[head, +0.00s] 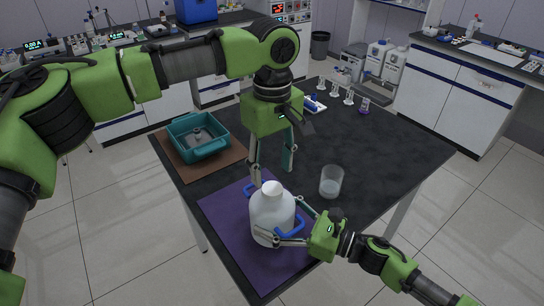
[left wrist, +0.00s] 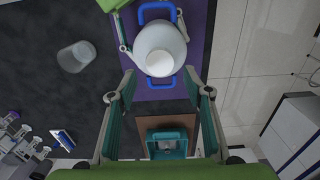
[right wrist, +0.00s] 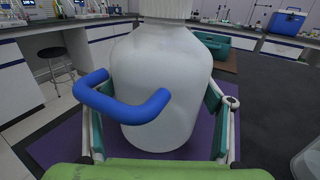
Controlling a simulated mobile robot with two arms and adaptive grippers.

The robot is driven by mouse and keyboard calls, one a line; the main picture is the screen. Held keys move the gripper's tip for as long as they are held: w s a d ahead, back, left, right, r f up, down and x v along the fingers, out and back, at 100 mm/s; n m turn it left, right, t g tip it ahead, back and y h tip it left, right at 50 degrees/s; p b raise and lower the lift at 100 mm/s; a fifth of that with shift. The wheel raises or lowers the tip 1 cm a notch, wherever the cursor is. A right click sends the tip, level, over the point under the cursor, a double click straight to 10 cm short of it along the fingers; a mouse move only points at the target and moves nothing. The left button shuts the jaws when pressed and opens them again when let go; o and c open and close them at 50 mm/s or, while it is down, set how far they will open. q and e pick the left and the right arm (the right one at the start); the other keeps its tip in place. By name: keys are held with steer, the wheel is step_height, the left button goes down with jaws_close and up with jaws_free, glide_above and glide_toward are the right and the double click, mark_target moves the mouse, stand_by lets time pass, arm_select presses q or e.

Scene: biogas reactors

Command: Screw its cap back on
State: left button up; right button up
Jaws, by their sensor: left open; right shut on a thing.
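A large white bottle (head: 272,218) with blue handles (head: 290,227) stands upright on a purple mat (head: 228,222). A white round top (head: 272,188) shows on its neck; in the right wrist view its lower edge (right wrist: 165,8) looks ribbed, like a cap. I cannot tell how tightly it sits. My right gripper (head: 278,222) is shut around the bottle's body (right wrist: 160,75), one finger on each side. My left gripper (head: 273,174) points down, open and empty, just behind and above the bottle's top. In the left wrist view the top (left wrist: 160,63) lies beyond the fingertips.
A clear beaker (head: 331,184) stands right of the bottle. A teal tub (head: 215,150) holding a grey object sits on a brown mat (head: 231,168) at the left. Several small stands (head: 349,96) line the back right edge. The dark table's (head: 385,140) right side is clear.

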mark_target(272, 188)
arm_select(q)
steer(key=shift+f, duration=2.75)
